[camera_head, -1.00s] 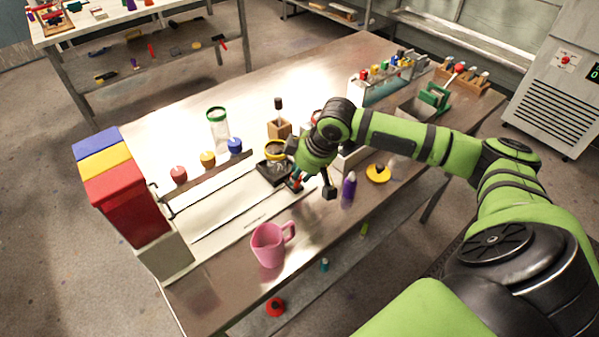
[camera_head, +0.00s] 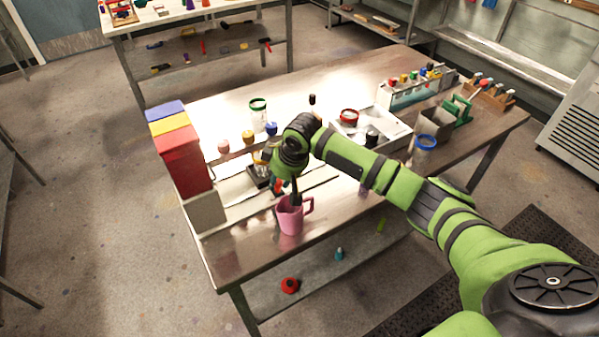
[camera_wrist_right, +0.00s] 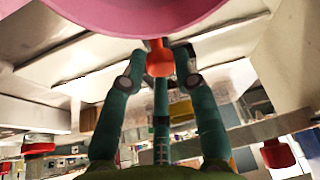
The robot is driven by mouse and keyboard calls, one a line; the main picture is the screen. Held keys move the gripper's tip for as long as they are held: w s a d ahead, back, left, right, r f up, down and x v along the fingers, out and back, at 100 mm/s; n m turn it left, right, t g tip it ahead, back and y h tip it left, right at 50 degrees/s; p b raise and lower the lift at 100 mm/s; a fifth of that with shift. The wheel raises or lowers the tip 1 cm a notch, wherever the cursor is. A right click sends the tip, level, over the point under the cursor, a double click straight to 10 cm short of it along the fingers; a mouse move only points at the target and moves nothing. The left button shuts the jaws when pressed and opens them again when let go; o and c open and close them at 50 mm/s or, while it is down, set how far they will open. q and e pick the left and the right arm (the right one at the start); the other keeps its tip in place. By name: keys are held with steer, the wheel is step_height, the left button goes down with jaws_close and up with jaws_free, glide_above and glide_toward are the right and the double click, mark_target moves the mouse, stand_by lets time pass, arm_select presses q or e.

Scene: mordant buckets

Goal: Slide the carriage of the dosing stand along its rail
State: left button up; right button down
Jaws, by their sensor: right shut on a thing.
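The dosing stand has a blue, yellow and red tower (camera_head: 183,155) and a pale base plate with a rail (camera_head: 318,174) on the metal table. Its dark carriage (camera_head: 257,176) sits on the rail near the tower, with the arm partly covering it. My right gripper (camera_head: 277,187) is at the carriage's front side. In the right wrist view its teal fingers are closed around an orange-red knob (camera_wrist_right: 159,58), which looks like the carriage's handle. My left gripper is not in view.
A pink jug (camera_head: 291,217) stands just in front of my right gripper and fills the top of the wrist view. A white tray (camera_head: 385,135) stands right. The table's front edge is close.

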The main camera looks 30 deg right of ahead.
steer(key=a, duration=0.2)
steer(key=a+p, duration=0.1)
steer(key=shift+s+f, duration=0.1)
steer(key=shift+s, duration=0.15)
steer(key=shift+a, duration=0.25)
steer(key=shift+f, duration=0.1)
steer(key=c, duration=1)
jaws_free()
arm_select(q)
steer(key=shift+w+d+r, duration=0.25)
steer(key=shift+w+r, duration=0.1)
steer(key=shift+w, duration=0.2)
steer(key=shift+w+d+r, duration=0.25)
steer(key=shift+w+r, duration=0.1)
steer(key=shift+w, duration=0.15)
arm_select(e)
steer(key=shift+d, duration=0.1)
